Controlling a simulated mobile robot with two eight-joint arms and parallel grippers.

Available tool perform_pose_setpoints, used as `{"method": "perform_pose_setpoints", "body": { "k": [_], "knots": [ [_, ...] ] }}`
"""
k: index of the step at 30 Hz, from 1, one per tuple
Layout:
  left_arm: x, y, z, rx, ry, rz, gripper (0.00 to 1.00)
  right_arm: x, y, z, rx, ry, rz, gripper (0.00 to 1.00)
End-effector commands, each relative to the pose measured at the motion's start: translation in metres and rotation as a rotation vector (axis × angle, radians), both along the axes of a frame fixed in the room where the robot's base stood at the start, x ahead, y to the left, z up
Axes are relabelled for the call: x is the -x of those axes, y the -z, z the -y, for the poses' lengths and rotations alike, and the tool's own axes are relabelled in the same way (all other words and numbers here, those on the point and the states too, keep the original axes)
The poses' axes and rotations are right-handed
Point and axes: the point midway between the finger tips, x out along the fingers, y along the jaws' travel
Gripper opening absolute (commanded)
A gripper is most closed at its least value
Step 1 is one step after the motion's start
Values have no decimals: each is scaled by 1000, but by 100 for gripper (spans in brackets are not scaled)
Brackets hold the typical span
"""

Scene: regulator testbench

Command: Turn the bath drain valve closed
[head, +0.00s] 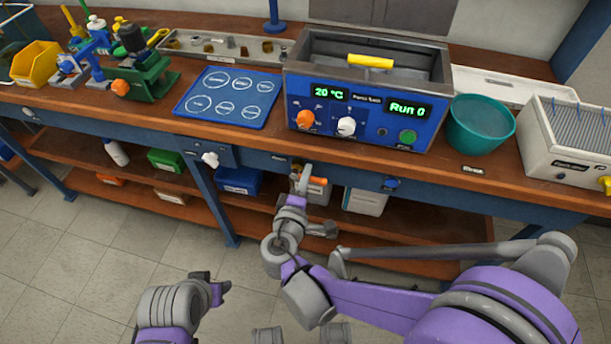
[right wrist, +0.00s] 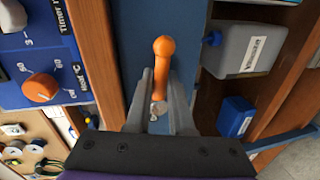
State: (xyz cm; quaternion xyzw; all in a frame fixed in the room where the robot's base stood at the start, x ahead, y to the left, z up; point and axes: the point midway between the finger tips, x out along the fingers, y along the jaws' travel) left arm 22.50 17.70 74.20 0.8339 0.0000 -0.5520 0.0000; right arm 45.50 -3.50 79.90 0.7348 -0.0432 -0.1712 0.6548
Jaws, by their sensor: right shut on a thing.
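The drain valve's orange lever handle (head: 317,181) sticks out from the blue front rail below the bath (head: 360,105). In the right wrist view the orange lever (right wrist: 162,58) lies between the fingers, its rounded end reaching past the fingertips. My right gripper (head: 303,178) is shut on the lever; it also shows in the right wrist view (right wrist: 160,85). The valve body behind the lever is mostly hidden. My left gripper (head: 215,286) is low at the bottom, away from the bench, and its finger opening is unclear.
A green tub (head: 478,128) stands right of the bath, and a blue mat (head: 228,97) lies to its left. A white tap-like fitting (head: 210,159) is on the rail. The lower shelf holds a blue box (head: 238,181) and a grey container (head: 365,200).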

Motion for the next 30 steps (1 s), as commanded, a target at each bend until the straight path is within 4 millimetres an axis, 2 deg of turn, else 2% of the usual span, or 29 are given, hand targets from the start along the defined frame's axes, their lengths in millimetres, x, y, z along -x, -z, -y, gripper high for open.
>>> {"method": "perform_pose_setpoints", "body": {
  "k": [8, 23, 24, 28, 30],
  "knots": [
    [0, -3, 0, 0, 0, 1, 50, 0, -3, 0, 80, -1, -26, 0],
    [0, -3, 0, 0, 0, 1, 50, 0, -3, 0, 96, -1, -30, 0],
    [0, -3, 0, 0, 0, 1, 50, 0, -3, 0, 96, -1, -30, 26],
    [0, -3, 0, 0, 0, 1, 50, 0, -3, 0, 95, 0, -30, 49],
    [0, -3, 0, 0, 0, 1, 50, 0, -3, 0, 95, 0, -30, 51]
  ]
}}
